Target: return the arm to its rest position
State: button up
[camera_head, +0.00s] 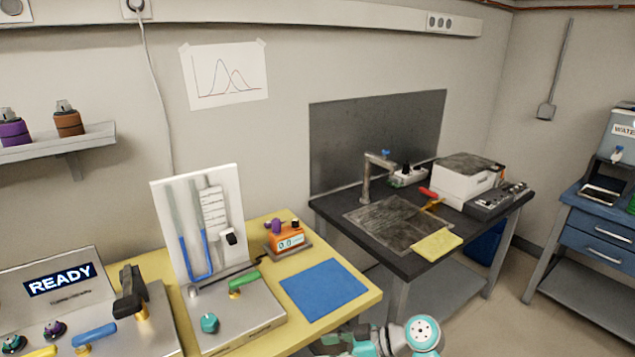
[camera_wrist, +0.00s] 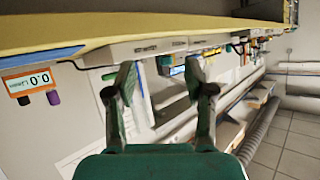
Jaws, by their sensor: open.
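My gripper (camera_wrist: 161,74) shows in the wrist view with its two dark green fingers spread apart. Nothing is between the fingers. The wrist view is turned over, with the yellow bench top (camera_wrist: 190,25) running along the top of the picture and the fingers pointing toward its edge. In the head view, white and teal links of my arm (camera_head: 400,338) show at the bottom edge, in front of the yellow bench. The gripper itself cannot be made out there.
The yellow bench (camera_head: 355,302) holds a panel reading READY (camera_head: 60,280), a white tube board (camera_head: 166,215), an orange meter (camera_head: 287,240) and a blue mat (camera_head: 323,288). A dark sink counter (camera_head: 400,264) stands right of it. Floor (camera_head: 500,325) shows at lower right.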

jog(key=s+d+f+m+t+h, duration=0.35)
jog(key=s+f+m, duration=0.35)
jog(key=s+f, duration=0.6)
jog(key=s+d+f+m+t+h, duration=0.2)
jog(key=s+d+f+h, duration=0.1)
jog(key=s, duration=0.3)
jog(key=s+d+f+m+t+h, duration=0.2)
jog(key=s+d+f+m, duration=0.1)
jog(key=s, duration=0.4)
jog(key=s+d+r+m+t+h, duration=0.1)
jog(key=s+d+r+h, duration=0.2)
jog(key=s, duration=0.4)
jog(key=s+d+r+m+t+h, duration=0.1)
jog(key=s+d+r+t, duration=0.1)
jog(key=s+r, duration=0.4)
jog(key=s+d+r+t, duration=0.1)
jog(key=s+r+t, duration=0.1)
jog(key=s+r, duration=0.7)
notch_tip(320, 180, up, 4)
jog(key=shift+d, duration=0.2)
